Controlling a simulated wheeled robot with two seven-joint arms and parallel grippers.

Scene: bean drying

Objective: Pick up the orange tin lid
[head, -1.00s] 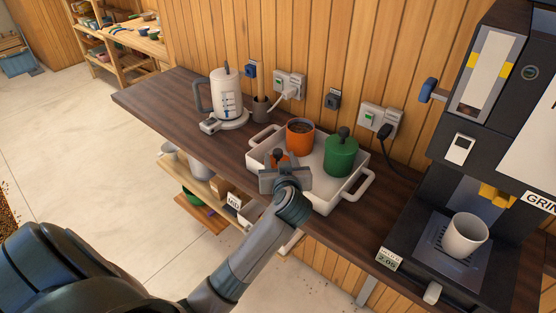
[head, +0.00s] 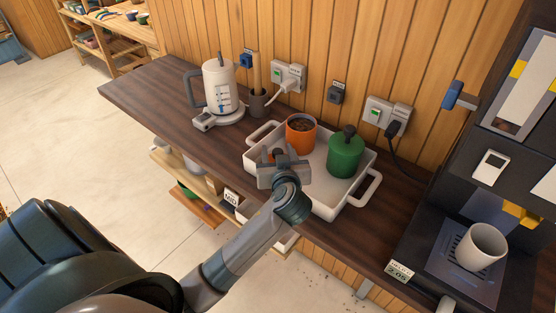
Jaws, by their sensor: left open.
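The orange tin lid (head: 267,158) lies in the white tray (head: 329,213), near its front left side, mostly hidden by my left gripper; a little orange and its dark knob show. The open orange tin (head: 301,141) stands behind it in the tray, with dark contents. My left gripper (head: 279,161) is open and right at the lid in this view. I cannot tell whether its fingers are around the knob. My right gripper is not in view.
A green lidded tin (head: 345,156) stands right of my gripper in the tray. A white kettle (head: 221,88) and a dark cup (head: 258,104) stand left on the counter (head: 150,95). A grinder with a white cup (head: 481,246) is at right.

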